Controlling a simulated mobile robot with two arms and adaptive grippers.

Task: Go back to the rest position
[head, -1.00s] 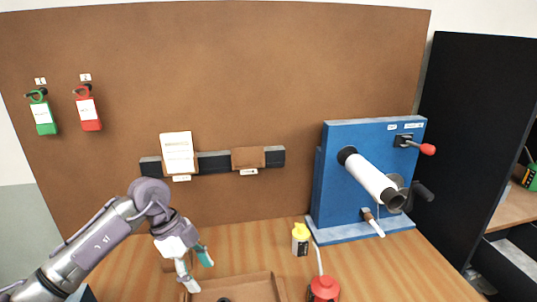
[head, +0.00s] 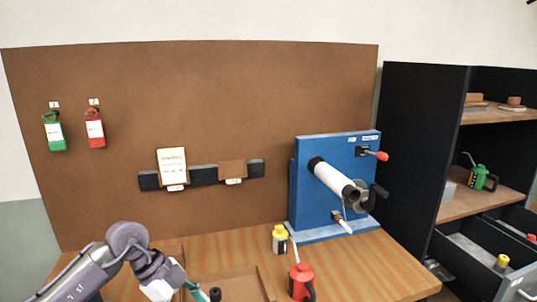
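My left gripper (head: 185,289) is at the bottom of the head view, low over the left part of the wooden workbench (head: 350,270). Its fingers are partly cut off by the lower edge, so I cannot tell if they are open or shut. A brown tray (head: 262,280) lies beside it to the right, with a dark round part (head: 215,294) close to the fingers. My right gripper is out of view.
A brown pegboard (head: 230,110) closes the back, with green (head: 55,133) and red (head: 95,130) tags. A black shelf (head: 412,150) with an open drawer stands at the right.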

